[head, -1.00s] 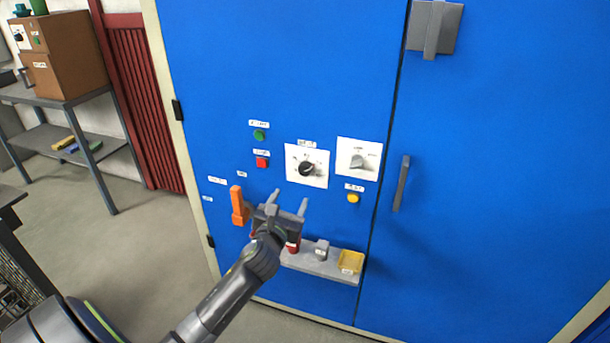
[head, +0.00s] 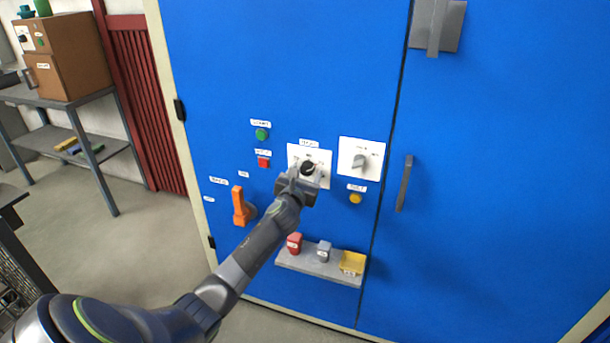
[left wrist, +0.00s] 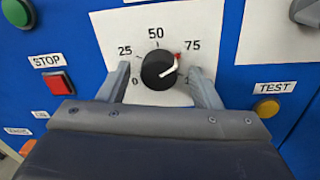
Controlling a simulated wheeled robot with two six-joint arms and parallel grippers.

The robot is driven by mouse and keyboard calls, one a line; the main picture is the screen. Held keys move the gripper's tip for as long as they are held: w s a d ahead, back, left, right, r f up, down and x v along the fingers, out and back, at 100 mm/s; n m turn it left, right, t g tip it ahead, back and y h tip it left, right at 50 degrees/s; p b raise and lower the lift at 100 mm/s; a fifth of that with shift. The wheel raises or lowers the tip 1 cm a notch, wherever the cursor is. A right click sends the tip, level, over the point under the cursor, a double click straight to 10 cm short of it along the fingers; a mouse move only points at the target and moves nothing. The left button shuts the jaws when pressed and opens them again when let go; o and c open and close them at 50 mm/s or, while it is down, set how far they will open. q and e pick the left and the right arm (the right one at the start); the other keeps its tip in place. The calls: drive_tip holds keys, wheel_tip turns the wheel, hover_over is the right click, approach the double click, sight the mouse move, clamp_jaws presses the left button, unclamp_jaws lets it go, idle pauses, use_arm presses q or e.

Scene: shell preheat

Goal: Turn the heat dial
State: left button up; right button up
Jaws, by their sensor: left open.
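The heat dial is a black round knob (left wrist: 158,69) with a white pointer, on a white plate (left wrist: 105,28) marked 25, 50 and 75. Its pointer is near a red mark close to 75. In the head view the knob (head: 308,168) sits on the blue cabinet. My left gripper (left wrist: 163,84) is open, with one finger on each side of the knob. I cannot tell whether the fingers touch it. In the head view my left gripper (head: 307,174) is in front of the plate and hides its lower part. My right gripper is not in view.
A green button (head: 261,134) and red STOP button (head: 263,162) are left of the dial, and an orange lever (head: 240,206) is lower left. A second plate with a grey switch (head: 359,162) and a yellow TEST button (head: 355,198) are right. A small shelf (head: 318,268) juts out below.

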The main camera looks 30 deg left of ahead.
use_arm(q)
drive_tip(key=c, duration=1)
